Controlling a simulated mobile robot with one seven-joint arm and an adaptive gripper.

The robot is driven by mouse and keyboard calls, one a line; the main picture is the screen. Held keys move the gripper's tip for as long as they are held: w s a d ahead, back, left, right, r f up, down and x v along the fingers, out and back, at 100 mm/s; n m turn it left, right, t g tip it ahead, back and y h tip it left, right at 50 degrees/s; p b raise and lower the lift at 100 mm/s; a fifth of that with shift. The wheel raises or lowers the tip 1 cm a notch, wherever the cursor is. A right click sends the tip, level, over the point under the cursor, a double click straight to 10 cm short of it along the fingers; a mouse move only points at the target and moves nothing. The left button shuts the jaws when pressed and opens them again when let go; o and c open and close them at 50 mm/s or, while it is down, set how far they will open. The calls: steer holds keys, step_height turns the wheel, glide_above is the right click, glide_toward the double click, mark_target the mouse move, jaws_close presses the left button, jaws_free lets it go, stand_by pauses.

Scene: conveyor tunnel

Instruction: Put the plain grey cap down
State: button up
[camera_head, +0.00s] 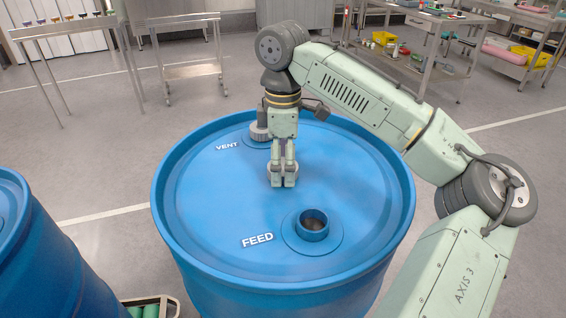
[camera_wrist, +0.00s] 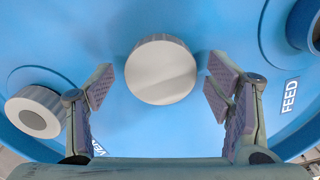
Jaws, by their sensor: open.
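The plain grey cap (camera_wrist: 161,70) appears on the blue drum lid between my fingers in the wrist view, with a gap on each side. In the head view my gripper (camera_head: 283,181) points down at the lid, between the vent and the feed opening, and hides most of the cap. My gripper is open, and its pads do not touch the cap. The feed opening (camera_head: 312,224) is uncovered, with a short blue collar. A grey cap with a dark centre (camera_wrist: 36,116) sits at the vent; it also shows in the head view (camera_head: 259,132).
The blue drum (camera_head: 205,215) has free lid surface to the left of my gripper. Another blue drum (camera_head: 35,250) stands at the left, with a tray of green items (camera_head: 148,310) between them. Metal tables and carts (camera_head: 430,75) stand at the back.

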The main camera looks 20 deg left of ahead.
mark_target(283, 166)
step_height(283, 166, up, 12)
stand_by(0.4)
steer(key=shift+s+f, duration=0.1)
steer(key=shift+f, duration=0.1)
